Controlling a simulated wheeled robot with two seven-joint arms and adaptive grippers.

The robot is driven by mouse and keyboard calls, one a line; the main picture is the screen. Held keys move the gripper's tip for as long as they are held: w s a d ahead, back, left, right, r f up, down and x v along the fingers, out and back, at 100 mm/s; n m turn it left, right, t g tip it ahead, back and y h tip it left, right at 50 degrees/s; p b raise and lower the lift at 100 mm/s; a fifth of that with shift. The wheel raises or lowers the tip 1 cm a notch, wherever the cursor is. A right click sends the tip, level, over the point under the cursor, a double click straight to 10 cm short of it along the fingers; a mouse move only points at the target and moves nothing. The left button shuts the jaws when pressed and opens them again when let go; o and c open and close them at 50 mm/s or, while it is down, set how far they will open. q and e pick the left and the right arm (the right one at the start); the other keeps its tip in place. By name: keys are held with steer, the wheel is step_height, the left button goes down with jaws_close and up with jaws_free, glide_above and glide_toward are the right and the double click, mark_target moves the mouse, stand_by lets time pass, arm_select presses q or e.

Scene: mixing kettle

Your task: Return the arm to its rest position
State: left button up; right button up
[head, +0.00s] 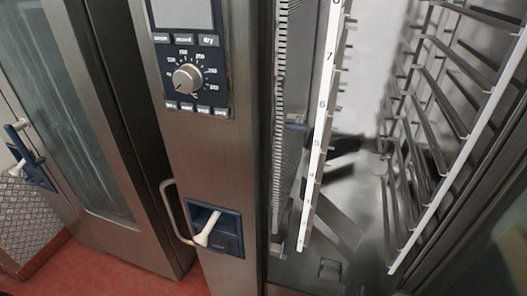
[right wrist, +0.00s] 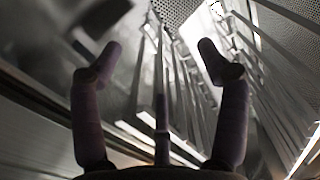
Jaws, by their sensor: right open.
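My right gripper (right wrist: 160,50) shows in the right wrist view. Its two dark fingers stand wide apart with nothing between them, so it is open and empty. Beyond the fingers are metal rack rails (right wrist: 188,95) and a perforated panel (right wrist: 185,12); I cannot tell how close they are. No gripper is clearly recognisable in the head view. My left gripper is not in view.
The head view shows a steel oven with a control panel (head: 190,75), a dial (head: 187,79) and a white lever (head: 207,228). Its open chamber on the right holds slanted rack rails (head: 440,130) and a numbered strip (head: 318,130). A glass door (head: 85,130) stands at left above red floor (head: 85,268).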

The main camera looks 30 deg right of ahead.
steer(key=w+a+n+y+p, duration=0.1)
steer(key=w+a+y, duration=0.25)
steer(key=w, duration=0.35)
steer(key=w+a+y+p, duration=0.1)
steer(key=w+a+y, duration=0.2)
steer(key=w+a, duration=0.3)
steer(key=w+a+r+n+g+y, duration=0.25)
steer(key=w+a+y, duration=0.35)
steer(key=a, duration=0.6)
steer(key=s+a+r+n+g+y+p, duration=0.15)
steer(key=a+r+g, duration=0.25)
steer(key=a, duration=1)
steer(key=s+a+r+n+g+y+p, duration=0.1)
steer(key=s+a+r+g+y+p, duration=0.1)
steer(key=s+a+r+g, duration=0.3)
steer(key=s+a+r, duration=0.4)
steer(key=s+a, duration=0.3)
steer(key=shift+r+n+y, duration=0.2)
steer(key=shift+n+y, duration=0.2)
